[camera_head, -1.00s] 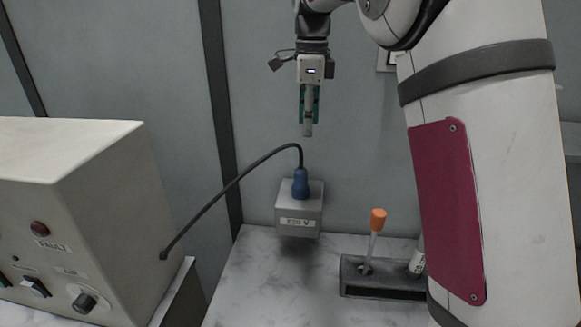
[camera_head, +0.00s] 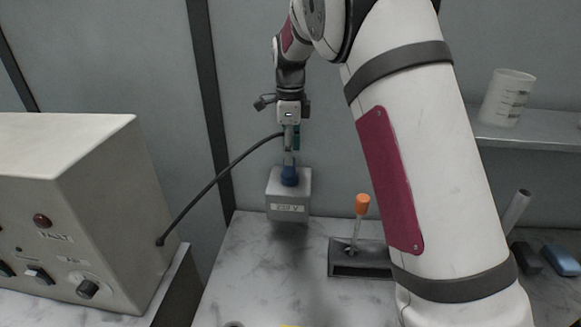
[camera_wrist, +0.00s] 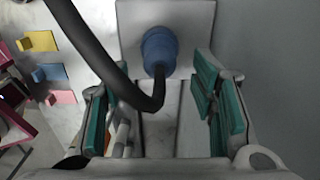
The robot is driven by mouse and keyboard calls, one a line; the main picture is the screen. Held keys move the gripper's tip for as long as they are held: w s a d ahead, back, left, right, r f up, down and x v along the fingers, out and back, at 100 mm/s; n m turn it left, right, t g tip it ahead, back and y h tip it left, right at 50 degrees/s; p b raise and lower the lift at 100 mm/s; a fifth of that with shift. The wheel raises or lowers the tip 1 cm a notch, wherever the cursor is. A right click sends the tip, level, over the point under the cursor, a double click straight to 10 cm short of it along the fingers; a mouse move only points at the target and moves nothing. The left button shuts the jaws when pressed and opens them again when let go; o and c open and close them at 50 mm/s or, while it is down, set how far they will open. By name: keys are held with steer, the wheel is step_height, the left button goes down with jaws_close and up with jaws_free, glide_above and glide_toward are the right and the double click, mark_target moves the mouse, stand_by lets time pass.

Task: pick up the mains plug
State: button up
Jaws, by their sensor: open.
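The mains plug (camera_head: 289,177) is blue and sits upright in the top of a grey box (camera_head: 288,209) with a "230 V" label. A black cable (camera_head: 215,181) arches from the plug to the beige control cabinet. My gripper (camera_head: 291,153) is open and points down just above the plug. In the wrist view the plug (camera_wrist: 159,50) shows ahead of the gap between the teal finger pads of my gripper (camera_wrist: 152,103). The cable (camera_wrist: 88,43) passes across that gap. I cannot tell from these views whether a pad touches the cable.
The beige cabinet (camera_head: 70,200) stands at the left. A dark holder (camera_head: 357,259) with an orange-topped stick (camera_head: 362,205) is right of the box. A beaker (camera_head: 507,97) stands on a shelf at the right. The marble bench (camera_head: 245,290) in front of the box is mostly clear.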

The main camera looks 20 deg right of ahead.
steer(key=shift+f, duration=1.35)
steer(key=shift+c, duration=0.4)
jaws_close()
steer(key=shift+r, duration=0.1)
